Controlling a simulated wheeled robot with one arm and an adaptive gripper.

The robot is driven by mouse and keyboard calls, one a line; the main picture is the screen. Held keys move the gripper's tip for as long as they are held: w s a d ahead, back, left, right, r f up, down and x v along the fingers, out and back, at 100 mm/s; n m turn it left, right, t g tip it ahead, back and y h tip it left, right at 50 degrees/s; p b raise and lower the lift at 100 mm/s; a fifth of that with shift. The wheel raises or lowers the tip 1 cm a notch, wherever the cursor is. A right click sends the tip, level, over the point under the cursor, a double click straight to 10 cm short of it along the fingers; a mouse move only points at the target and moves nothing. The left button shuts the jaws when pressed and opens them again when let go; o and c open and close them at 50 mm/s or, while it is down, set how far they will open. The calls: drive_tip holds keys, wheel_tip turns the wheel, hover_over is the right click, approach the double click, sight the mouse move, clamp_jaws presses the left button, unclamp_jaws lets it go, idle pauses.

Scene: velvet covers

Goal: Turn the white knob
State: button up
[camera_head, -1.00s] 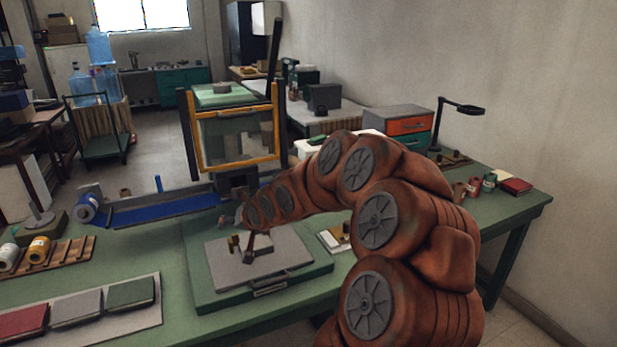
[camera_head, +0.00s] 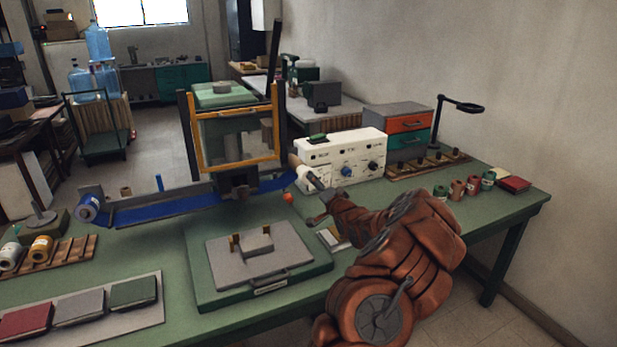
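The white control box (camera_head: 345,148) stands at the back of the green bench, right of the framed press. Its front shows a blue knob (camera_head: 346,171) and a dark knob (camera_head: 373,166).
The press with an orange frame (camera_head: 240,168) stands left of my gripper. A grey plate on a green base (camera_head: 260,257) lies in front. A drawer unit (camera_head: 405,122) and several small spools (camera_head: 457,190) are to the right. A small orange-red thing (camera_head: 287,197) is beside my gripper.

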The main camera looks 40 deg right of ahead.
sight(309, 184)
drive_tip(key=shift+p+x, duration=1.15)
drive_tip(key=shift+x, duration=2.4)
drive_tip(key=c, duration=1.2)
